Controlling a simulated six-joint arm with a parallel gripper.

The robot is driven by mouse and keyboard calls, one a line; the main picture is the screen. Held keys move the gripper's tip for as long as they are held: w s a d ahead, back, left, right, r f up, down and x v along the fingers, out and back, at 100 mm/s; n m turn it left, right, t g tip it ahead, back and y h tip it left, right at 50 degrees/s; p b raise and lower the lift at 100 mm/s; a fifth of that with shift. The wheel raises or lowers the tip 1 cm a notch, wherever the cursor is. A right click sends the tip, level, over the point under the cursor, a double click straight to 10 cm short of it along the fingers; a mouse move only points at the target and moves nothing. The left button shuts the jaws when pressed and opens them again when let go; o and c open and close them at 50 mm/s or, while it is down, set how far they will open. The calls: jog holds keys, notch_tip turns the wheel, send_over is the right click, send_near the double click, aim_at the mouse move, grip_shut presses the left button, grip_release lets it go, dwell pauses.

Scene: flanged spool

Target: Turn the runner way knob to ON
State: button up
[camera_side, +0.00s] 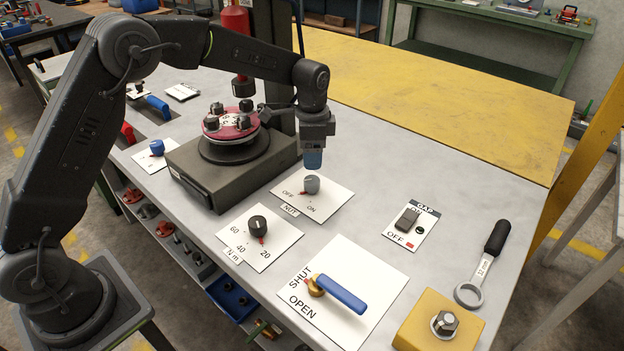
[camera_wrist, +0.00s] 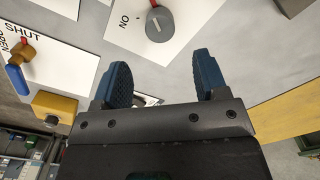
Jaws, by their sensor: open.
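The grey runner knob (camera_side: 311,184) sits on a white card (camera_side: 335,199) marked NUT, with OFF at the left and ON at the front. Its red pointer is on the OFF side. In the wrist view the knob (camera_wrist: 159,24) is near the top, its red pointer (camera_wrist: 152,4) turned away from the ON lettering. My gripper (camera_side: 313,159) hangs above the knob, apart from it. In the wrist view my gripper's (camera_wrist: 163,76) two blue fingers are spread with nothing between them. The OFF lettering is out of the wrist view.
A black torque dial (camera_side: 257,226), a blue-handled valve (camera_side: 337,292) and a GAP rocker switch (camera_side: 408,220) lie around the knob. A dark turntable base (camera_side: 218,170) with a red spool (camera_side: 231,122) stands close at left. A wrench (camera_side: 484,265) and yellow block (camera_side: 439,322) are at right.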

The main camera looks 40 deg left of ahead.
aim_at(312, 179)
notch_tip(312, 179, down, 9)
jog(key=shift+r, duration=0.2)
jog(key=shift+c, duration=0.5)
jog(key=c, duration=0.8)
jog(key=n, duration=1.4)
dwell(0.5)
jog(key=o, duration=0.9)
